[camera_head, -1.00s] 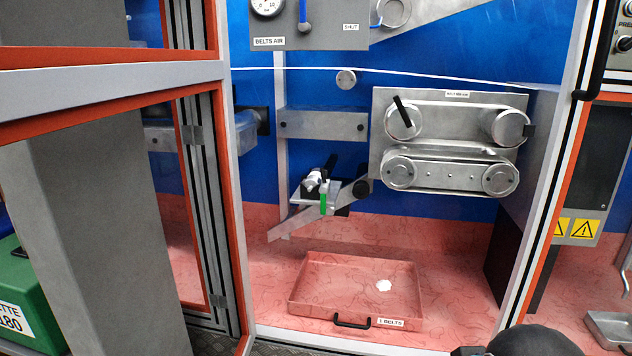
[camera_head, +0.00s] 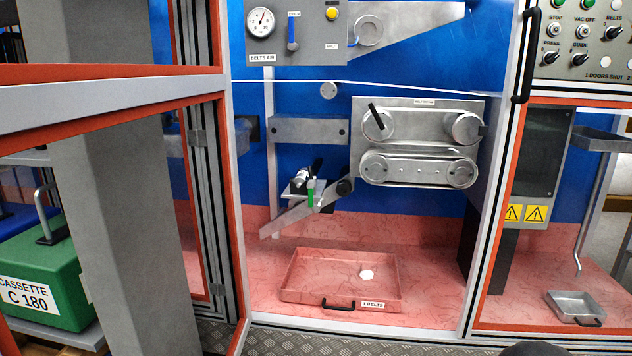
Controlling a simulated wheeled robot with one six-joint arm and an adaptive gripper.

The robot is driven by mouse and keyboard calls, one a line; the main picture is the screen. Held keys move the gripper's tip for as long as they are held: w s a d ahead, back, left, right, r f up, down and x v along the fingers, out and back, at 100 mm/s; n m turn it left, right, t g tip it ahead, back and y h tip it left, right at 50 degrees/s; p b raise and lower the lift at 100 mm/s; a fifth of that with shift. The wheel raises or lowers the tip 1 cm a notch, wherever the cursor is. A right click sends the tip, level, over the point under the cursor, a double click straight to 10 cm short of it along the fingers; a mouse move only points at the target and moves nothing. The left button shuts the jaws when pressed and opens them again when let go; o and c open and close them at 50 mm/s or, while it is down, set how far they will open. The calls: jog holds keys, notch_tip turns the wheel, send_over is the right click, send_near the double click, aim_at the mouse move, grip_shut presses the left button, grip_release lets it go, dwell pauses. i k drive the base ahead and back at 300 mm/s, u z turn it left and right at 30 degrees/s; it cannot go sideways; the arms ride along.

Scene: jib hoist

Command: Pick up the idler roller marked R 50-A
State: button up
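No label reading R 50-A is legible in the head view, so I cannot tell which roller, if any, is the idler roller of the task. My gripper is not in view. A dark rounded shape at the bottom edge seems to be part of my arm.
A red tray (camera_head: 300,297) labelled BELTS lies on the red cabinet floor, with a white piece inside. Orange-edged door frames (camera_head: 230,200) stand at left. A green cassette (camera_head: 45,275) marked C 180 is far left. A control panel (camera_head: 590,45) and small metal tray (camera_head: 575,307) are right.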

aim_at(303, 175)
jog(key=z, duration=1.45)
jog(key=i, duration=1.05)
jog(key=u, duration=1.85)
